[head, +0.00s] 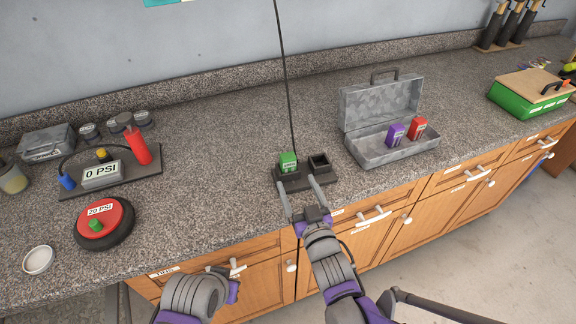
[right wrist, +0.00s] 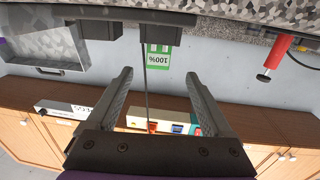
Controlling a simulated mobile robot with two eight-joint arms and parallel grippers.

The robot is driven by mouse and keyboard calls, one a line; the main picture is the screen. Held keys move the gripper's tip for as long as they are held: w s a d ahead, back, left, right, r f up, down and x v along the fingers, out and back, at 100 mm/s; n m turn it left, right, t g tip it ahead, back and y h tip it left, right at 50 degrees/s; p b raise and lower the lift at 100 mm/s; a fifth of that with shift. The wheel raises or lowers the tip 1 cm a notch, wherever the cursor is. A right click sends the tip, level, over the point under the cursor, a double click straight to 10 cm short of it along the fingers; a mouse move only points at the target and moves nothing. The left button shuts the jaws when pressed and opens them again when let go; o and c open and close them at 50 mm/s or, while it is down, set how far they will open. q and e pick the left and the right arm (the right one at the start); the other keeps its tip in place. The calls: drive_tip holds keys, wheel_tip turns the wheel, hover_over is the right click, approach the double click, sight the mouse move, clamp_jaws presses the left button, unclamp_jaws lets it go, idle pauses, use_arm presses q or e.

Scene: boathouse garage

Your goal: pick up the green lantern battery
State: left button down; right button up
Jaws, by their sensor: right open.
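The green lantern battery (head: 287,161) stands upright in the left slot of a dark two-slot charger (head: 291,184) on the counter. The right slot looks empty. In the right wrist view, which is upside down, the battery (right wrist: 160,61) shows a "100%" label. My right gripper (head: 299,184) is open and empty at the charger's front edge. Its fingertips are close to the battery but not around it. In the right wrist view the battery appears between and beyond the spread fingers (right wrist: 159,73).
A grey metal toolbox (head: 380,151) with purple (head: 395,133) and red (head: 417,127) batteries stands open to the right. A cable (head: 286,80) rises behind the charger. A pump board (head: 111,172) and a red-topped gauge tire (head: 104,222) stand left. Counter between is clear.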

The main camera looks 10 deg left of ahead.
sight(290, 165)
drive_tip(key=x, duration=0.8)
drive_tip(key=shift+d+p, duration=0.1)
drive_tip(key=shift+p, duration=0.3)
drive_tip(key=shift+c, duration=0.2)
clamp_jaws()
